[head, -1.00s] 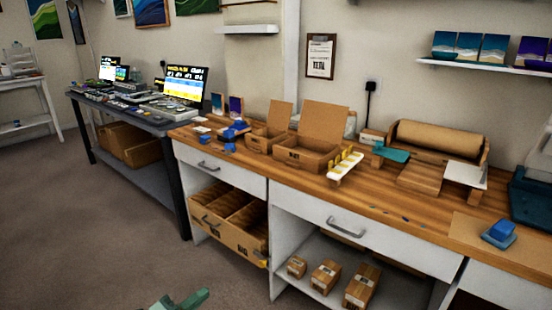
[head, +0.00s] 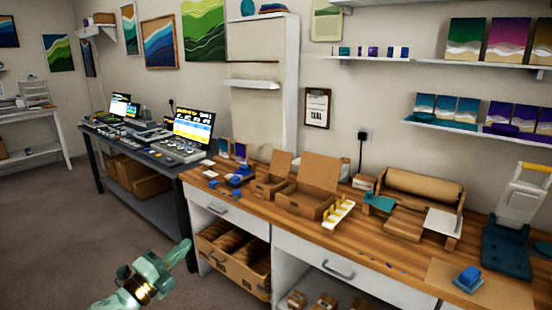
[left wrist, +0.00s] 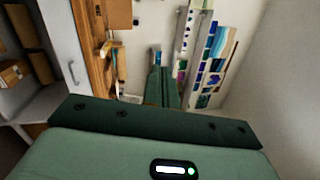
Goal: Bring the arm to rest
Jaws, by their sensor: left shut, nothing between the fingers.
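My left gripper (head: 180,250) shows at the lower left of the head view, green with a brass-coloured ring behind it. It is shut and empty, over the floor in front of the white drawer unit and apart from the workbench. In the left wrist view the closed green fingers (left wrist: 158,88) point away from the camera, with nothing between them. My right gripper is in neither view.
The wooden workbench (head: 330,237) runs along the wall, bearing open cardboard boxes (head: 307,196) and a blue block (head: 469,278). A dark table (head: 150,152) with screens stands left of it. Open floor (head: 60,230) lies at the left.

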